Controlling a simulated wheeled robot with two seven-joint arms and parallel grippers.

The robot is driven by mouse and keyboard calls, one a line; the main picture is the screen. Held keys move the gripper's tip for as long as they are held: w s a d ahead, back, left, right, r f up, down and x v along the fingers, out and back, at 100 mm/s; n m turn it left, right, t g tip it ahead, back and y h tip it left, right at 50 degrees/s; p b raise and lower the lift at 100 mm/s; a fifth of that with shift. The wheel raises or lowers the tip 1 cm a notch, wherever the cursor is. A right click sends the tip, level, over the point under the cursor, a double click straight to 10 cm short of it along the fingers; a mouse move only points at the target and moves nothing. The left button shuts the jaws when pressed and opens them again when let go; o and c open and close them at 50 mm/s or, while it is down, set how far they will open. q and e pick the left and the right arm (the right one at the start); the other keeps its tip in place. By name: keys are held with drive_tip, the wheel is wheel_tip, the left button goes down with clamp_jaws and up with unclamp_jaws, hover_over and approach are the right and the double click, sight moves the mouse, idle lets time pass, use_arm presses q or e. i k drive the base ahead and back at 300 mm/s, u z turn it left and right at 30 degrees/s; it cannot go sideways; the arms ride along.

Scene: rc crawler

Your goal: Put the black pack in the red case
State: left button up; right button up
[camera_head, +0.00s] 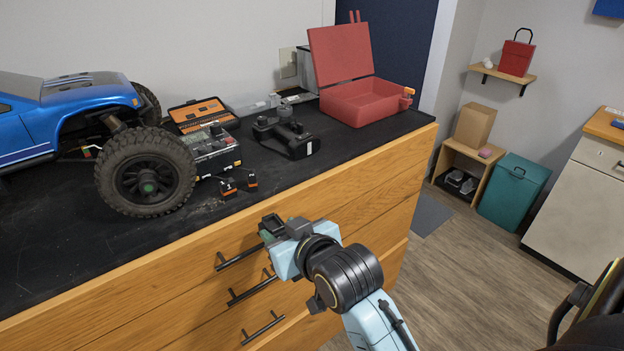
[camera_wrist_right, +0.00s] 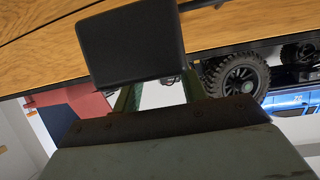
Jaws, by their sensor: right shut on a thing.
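The red case (camera_head: 352,112) stands open on the black countertop near its right end, with its lid (camera_head: 340,52) raised at the back. The part of its inside that shows looks empty. My right gripper (camera_head: 268,226) is in front of the drawer fronts, below the counter edge and to the left of the case. It is shut on the black pack (camera_wrist_right: 130,45), a dark flat-faced block that fills the upper middle of the right wrist view. In the head view the pack is mostly hidden by the gripper. My left gripper is not in view.
A blue crawler truck (camera_head: 65,105) with large tyres takes up the left of the counter. Between it and the case are an orange tool box (camera_head: 200,112), a charger (camera_head: 215,155), a black drill-like tool (camera_head: 288,135) and small connectors (camera_head: 238,184). The counter's front right is clear.

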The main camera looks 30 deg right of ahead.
sight(380, 113)
drive_tip(key=k, duration=0.5)
drive_tip(key=z, duration=2.1)
drive_tip(key=i, duration=1.35)
drive_tip(key=u, duration=2.1)
